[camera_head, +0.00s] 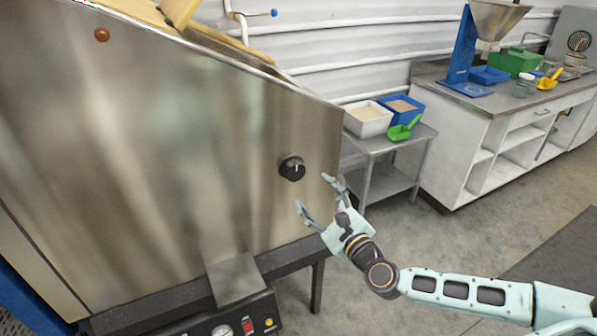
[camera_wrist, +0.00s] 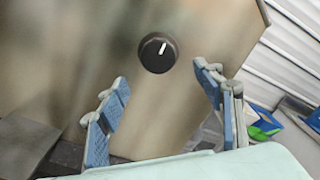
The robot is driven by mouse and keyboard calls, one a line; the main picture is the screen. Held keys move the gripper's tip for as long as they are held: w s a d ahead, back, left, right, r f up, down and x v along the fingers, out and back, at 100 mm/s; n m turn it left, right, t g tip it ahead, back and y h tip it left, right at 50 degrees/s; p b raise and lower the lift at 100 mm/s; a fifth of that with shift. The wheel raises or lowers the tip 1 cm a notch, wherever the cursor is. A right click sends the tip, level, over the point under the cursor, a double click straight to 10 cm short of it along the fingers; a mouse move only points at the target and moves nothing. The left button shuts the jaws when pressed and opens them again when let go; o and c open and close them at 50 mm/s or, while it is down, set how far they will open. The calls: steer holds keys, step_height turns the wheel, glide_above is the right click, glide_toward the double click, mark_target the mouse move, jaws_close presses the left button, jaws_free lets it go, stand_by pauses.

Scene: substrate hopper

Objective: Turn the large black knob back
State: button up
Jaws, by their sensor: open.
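The large black knob (camera_head: 292,168) sits on the right part of the steel hopper's side panel (camera_head: 180,140). Its white pointer mark is close to upright in the head view. In the wrist view the knob (camera_wrist: 157,53) shows above and between my fingers, its mark tilted slightly right of upright. My gripper (camera_head: 316,194) is open and empty, below and right of the knob in the head view. In the wrist view my fingers (camera_wrist: 162,82) are spread wide and do not appear to touch the knob.
A small control box (camera_head: 240,318) with a red switch is under the hopper's chute. A steel side table (camera_head: 385,146) holds a white bin, a blue bin (camera_head: 402,105) and a green scoop (camera_head: 403,129). A white workbench (camera_head: 500,135) stands farther right. The floor between is clear.

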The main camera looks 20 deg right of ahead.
mark_target(297, 174)
steer(key=w, duration=0.3)
steer(key=w+p, duration=0.1)
steer(key=w, duration=0.6)
steer(key=shift+w+a+p, duration=0.25)
steer(key=shift+w+p, duration=0.1)
steer(key=shift+f, duration=0.1)
steer(key=shift+c, duration=0.5)
steer(key=c, duration=1.1)
